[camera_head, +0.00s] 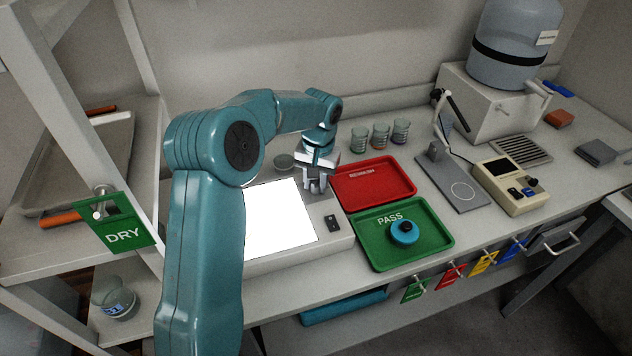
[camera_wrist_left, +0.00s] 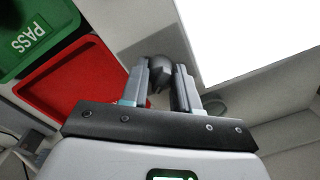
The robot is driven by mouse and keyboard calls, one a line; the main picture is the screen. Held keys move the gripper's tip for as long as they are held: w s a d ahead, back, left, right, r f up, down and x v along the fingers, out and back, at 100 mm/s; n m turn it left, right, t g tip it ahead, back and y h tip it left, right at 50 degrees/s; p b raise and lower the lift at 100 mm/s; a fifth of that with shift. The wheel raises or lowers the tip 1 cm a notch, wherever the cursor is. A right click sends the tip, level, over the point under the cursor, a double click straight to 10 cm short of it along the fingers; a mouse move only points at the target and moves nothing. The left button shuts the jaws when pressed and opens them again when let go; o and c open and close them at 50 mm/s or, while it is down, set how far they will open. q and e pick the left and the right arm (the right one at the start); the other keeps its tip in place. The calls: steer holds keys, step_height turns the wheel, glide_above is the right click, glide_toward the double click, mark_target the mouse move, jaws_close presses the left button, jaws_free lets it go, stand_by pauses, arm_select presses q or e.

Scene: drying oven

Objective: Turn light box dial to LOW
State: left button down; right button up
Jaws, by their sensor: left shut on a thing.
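The light box (camera_head: 336,236) sits on the bench with its bright white panel lit. It also shows in the left wrist view, where the glowing panel (camera_wrist_left: 240,35) is at the upper right. My left gripper (camera_head: 316,187) is at the right back corner of the light box, pointing down. In the left wrist view, my left gripper (camera_wrist_left: 162,88) is shut on the dark dial (camera_wrist_left: 161,66), with one finger on each side. The dial's setting marks cannot be read. In the head view the gripper hides the dial. My right gripper is not in view.
A red tray (camera_head: 372,197) and a green PASS tray (camera_head: 440,250) holding a blue round object (camera_head: 404,232) stand to the right. Several glass beakers (camera_head: 381,133) stand behind. A dark switch (camera_head: 332,222) is on the light box. A drying rack with a DRY tag (camera_head: 123,236) is at left.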

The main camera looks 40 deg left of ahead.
arm_select(q)
steer(key=n, duration=0.5)
steer(key=shift+w+a+n+b, duration=0.1)
steer(key=shift+n+b, duration=0.2)
steer(key=shift+r+n, duration=0.1)
steer(key=shift+n, duration=2.2)
steer(key=c, duration=0.8)
jaws_free()
steer(key=shift+h, duration=0.3)
steer(key=r, duration=0.5)
steer(key=r+p, duration=0.1)
steer(key=r, duration=1)
steer(key=shift+w+r+p, duration=0.15)
steer(key=shift+w+p, duration=0.2)
